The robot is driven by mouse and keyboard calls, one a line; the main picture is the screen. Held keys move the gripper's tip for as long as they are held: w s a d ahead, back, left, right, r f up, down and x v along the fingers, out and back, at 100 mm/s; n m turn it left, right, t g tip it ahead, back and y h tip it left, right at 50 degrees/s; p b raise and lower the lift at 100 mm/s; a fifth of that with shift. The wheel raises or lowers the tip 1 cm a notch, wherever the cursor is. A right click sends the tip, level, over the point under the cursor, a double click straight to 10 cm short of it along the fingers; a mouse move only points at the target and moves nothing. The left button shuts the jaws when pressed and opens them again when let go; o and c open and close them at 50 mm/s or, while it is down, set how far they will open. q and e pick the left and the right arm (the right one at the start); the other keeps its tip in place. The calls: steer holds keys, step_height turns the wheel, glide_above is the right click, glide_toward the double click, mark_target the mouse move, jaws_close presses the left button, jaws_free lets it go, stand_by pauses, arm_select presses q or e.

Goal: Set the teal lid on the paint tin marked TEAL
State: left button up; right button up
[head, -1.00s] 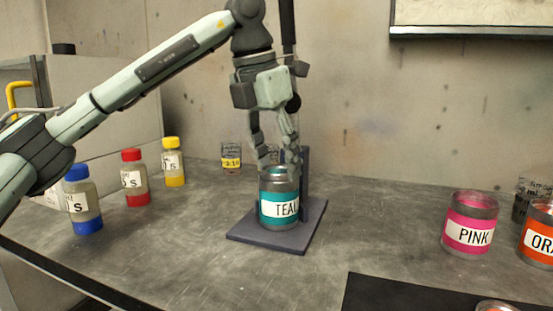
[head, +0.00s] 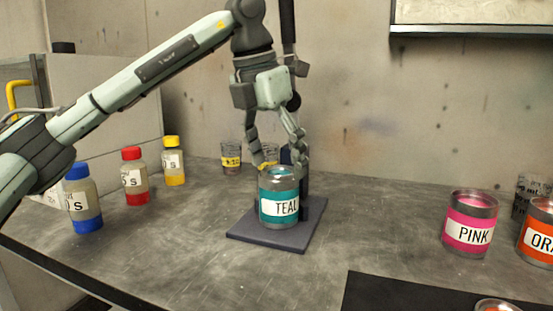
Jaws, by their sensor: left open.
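The paint tin marked TEAL (head: 279,203) stands upright on a dark square base plate (head: 245,236) with a post behind it. I cannot tell for sure whether this is the teal lid or paint; no separate teal lid shows elsewhere. My left gripper (head: 281,165) is open, pointing down, with its fingers spread at either side of the tin's top. I see nothing held between them. My right gripper is not in view.
Bottles with blue (head: 83,200), red (head: 134,177) and yellow (head: 173,162) caps stand at left. The PINK tin (head: 470,222) and an orange tin (head: 537,235) stand at right. A dark mat (head: 410,297) lies at front right. The bench between is clear.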

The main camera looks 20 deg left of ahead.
arm_select(q)
steer(key=v, duration=1.2)
